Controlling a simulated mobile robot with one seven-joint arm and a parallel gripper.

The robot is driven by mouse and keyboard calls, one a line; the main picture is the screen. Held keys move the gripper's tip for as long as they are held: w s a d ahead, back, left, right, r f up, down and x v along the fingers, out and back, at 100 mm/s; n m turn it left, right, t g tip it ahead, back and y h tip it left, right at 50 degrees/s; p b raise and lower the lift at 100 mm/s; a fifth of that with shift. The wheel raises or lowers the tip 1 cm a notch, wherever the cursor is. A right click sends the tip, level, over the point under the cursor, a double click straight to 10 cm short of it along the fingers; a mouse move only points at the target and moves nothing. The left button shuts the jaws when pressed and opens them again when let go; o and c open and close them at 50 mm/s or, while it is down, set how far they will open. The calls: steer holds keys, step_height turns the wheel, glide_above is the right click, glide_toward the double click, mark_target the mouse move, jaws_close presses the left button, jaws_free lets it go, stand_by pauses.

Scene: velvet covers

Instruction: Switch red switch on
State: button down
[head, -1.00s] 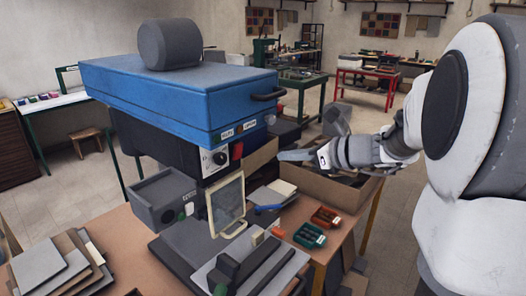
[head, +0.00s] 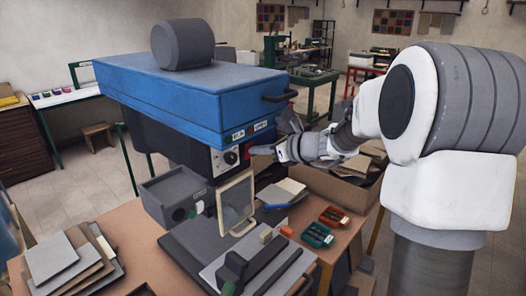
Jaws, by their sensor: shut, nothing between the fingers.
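The red switch (head: 245,151) sits at the right end of the black front panel (head: 225,160), beneath the blue upper body of the machine. It is small in the head view and partly hidden by my fingertips, so its position cannot be read. My gripper (head: 256,150) is shut and empty. Its fingers point left, and their tips are at the switch's right side. I cannot tell whether they touch it.
The blue machine cover (head: 190,95) overhangs the panel. A clear framed guard (head: 236,203) hangs below, beside a grey box (head: 172,198). Green (head: 317,234) and red (head: 333,216) trays lie on the table. A cardboard box (head: 335,188) stands behind.

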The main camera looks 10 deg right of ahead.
steer(key=shift+r, duration=0.1)
steer(key=p, duration=0.3)
steer(key=shift+w+a+g+h, duration=0.2)
steer(key=shift+w+g+h, duration=0.1)
steer(key=shift+g, duration=0.1)
steer(key=shift+r, duration=0.15)
